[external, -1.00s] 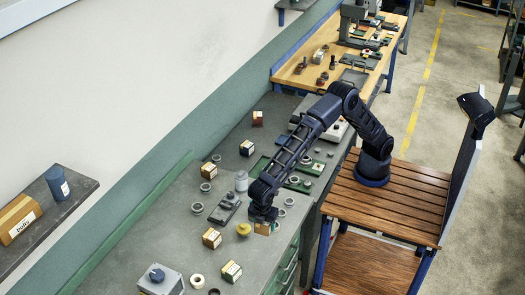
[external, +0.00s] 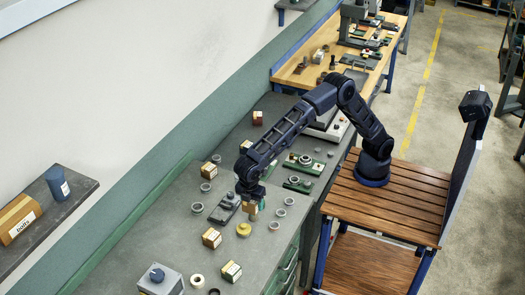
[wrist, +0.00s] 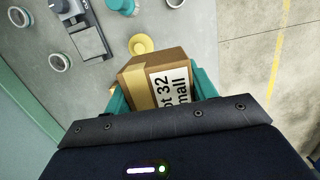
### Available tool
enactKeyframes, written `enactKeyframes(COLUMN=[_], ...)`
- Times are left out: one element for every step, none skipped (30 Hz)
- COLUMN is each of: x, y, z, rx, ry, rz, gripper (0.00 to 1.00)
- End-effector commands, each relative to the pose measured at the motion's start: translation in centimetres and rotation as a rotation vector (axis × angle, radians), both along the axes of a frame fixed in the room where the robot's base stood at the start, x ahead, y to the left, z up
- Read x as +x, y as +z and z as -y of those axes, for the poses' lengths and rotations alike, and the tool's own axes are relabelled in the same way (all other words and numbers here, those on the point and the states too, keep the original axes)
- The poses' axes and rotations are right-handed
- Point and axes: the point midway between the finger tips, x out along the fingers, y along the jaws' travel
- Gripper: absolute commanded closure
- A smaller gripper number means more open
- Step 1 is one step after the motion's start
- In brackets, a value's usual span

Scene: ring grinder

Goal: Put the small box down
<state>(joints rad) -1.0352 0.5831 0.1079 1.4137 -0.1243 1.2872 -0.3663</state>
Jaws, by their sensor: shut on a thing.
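My gripper (external: 250,198) is shut on a small cardboard box (external: 250,209) over the grey bench top (external: 160,239). In the wrist view the held box (wrist: 158,80) sits between the teal fingers, with a white label reading in part "32" and "small". The box looks held above the bench, but its exact height is hard to tell. My gripper hides part of the box.
A yellow round piece (external: 243,230) stands just in front of the held box. A dark fixture (external: 222,210) lies left of it. Other boxes (external: 211,238) (external: 231,271) and several grey rings (external: 274,226) stand around. A grey machine (external: 160,279) is at the front.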

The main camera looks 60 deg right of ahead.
Motion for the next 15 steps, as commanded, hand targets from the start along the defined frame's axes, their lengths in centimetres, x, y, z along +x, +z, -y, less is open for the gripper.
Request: enactKeyframes(x=[2.2,3.4,4.8,5.9,6.9,8.3,9.4,10.4,11.7,12.7,13.7,15.0,15.9,16.9,18.0], y=[-0.1,-0.2,-0.3,-0.4,-0.5,-0.6,-0.7,-0.8,-0.9,-1.0,-1.0,-1.2,-1.2,-1.3,-1.4], z=[1.3,2.0,3.0,3.8,4.6,5.6,6.5,7.3,8.4,9.3,10.1,11.4,12.3,13.2,14.5], rx=[0.0,0.0,0.0,0.0,-0.001,-0.001,-0.001,-0.001,-0.001,-0.001,0.0,0.0,0.0,0.0,0.0], ry=[-0.032,-0.05,-0.073,-0.09,-0.106,-0.13,-0.147,-0.163,-0.186,-0.203,-0.22,-0.243,-0.26,-0.277,-0.299], rz=[0.001,0.001,0.0,0.0,0.0,-0.001,0.0,-0.001,0.0,-0.001,0.0,-0.001,0.0,-0.001,0.0], gripper=[0.76,0.76,0.76,0.76,0.76,0.76,0.76,0.76,0.76,0.76,0.76,0.76,0.76,0.76,0.76])
